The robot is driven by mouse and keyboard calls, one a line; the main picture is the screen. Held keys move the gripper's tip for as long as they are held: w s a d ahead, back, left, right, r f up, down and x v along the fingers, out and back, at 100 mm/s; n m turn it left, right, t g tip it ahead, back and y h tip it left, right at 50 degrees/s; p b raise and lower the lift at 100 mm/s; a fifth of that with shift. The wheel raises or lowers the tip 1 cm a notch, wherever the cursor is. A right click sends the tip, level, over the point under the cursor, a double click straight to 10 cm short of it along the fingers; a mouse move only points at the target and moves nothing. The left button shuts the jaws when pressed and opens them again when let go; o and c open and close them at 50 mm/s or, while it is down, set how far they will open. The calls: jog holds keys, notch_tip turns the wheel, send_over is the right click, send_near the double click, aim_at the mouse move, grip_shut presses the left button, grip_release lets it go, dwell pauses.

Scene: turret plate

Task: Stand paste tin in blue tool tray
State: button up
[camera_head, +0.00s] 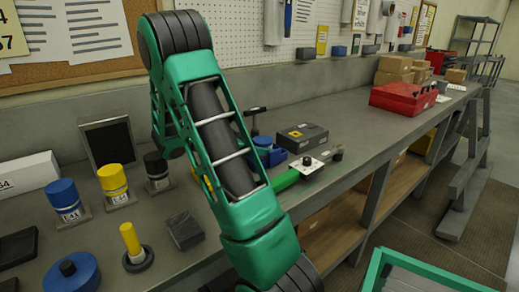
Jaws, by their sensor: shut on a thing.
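My green arm fills the middle of the head view, and my gripper is not visible; the arm appears to hide it. A blue box-like thing (269,153), which may be the blue tool tray, stands on the bench just right of the arm and is partly covered by it. A dark T-shaped handle (254,112) rises beside it. Blue (65,201), yellow (113,183) and black (157,170) labelled tins stand at the left. I cannot tell whether any of them is the paste tin.
A black box (301,138) and a green bar with a white plate (308,164) lie right of the arm. A yellow peg (131,239), a dark block (185,230) and a blue disc (70,273) are at front left. A red toolbox (401,97) stands farther back. Bench between is clear.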

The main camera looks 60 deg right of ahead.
jog(key=o, duration=1)
jog(key=shift+f, duration=0.15)
jog(key=shift+w+a+r, duration=0.15)
jog(key=shift+r, duration=0.1)
jog(key=v, duration=1.1)
jog(key=shift+a+r, duration=0.2)
jog(key=shift+a, duration=0.05)
